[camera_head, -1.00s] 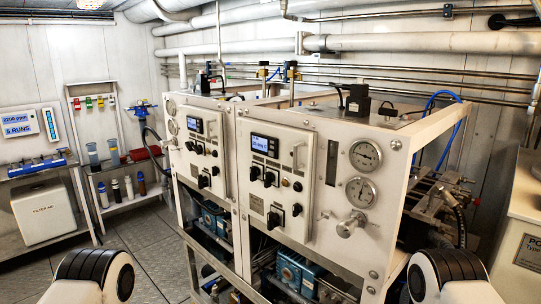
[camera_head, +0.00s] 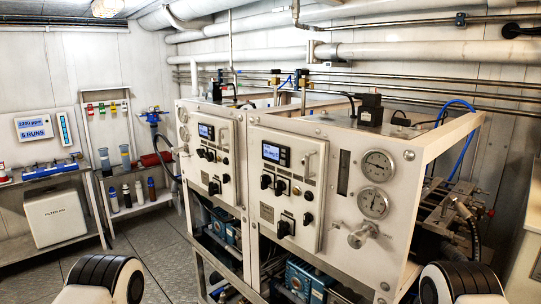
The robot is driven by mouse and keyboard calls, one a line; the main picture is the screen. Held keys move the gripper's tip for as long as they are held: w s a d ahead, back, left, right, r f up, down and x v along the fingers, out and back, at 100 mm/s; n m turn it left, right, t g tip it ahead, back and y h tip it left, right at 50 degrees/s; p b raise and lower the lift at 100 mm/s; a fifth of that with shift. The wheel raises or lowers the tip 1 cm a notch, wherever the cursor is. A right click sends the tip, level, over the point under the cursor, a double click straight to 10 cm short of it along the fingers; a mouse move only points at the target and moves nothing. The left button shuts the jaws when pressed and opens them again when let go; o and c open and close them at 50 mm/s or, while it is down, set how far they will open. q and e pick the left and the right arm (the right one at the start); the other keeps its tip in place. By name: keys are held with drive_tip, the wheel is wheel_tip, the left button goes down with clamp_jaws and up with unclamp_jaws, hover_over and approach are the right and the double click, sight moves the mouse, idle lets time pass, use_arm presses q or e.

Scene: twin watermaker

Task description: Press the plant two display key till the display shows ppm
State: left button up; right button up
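Two cream control panels sit side by side on a white-framed machine. The nearer right panel (camera_head: 265,222) has a small lit display (camera_head: 271,153) near its top, with a dark strip, probably keys, at its right edge. Several black knobs sit below it. The farther left panel (camera_head: 223,173) has a similar lit display (camera_head: 206,131). The text on both displays is too small to read, and I cannot tell which panel is plant two. Neither gripper is in view. Only rounded white and black parts of my arms show at the bottom left and bottom right, apart from the panels.
Two round gauges (camera_head: 375,203) and a silver valve knob (camera_head: 361,235) stick out right of the nearer panel. Shelves with bottles (camera_head: 127,195) and a white box (camera_head: 55,215) stand at the left. Grey floor (camera_head: 170,262) is open between shelves and machine.

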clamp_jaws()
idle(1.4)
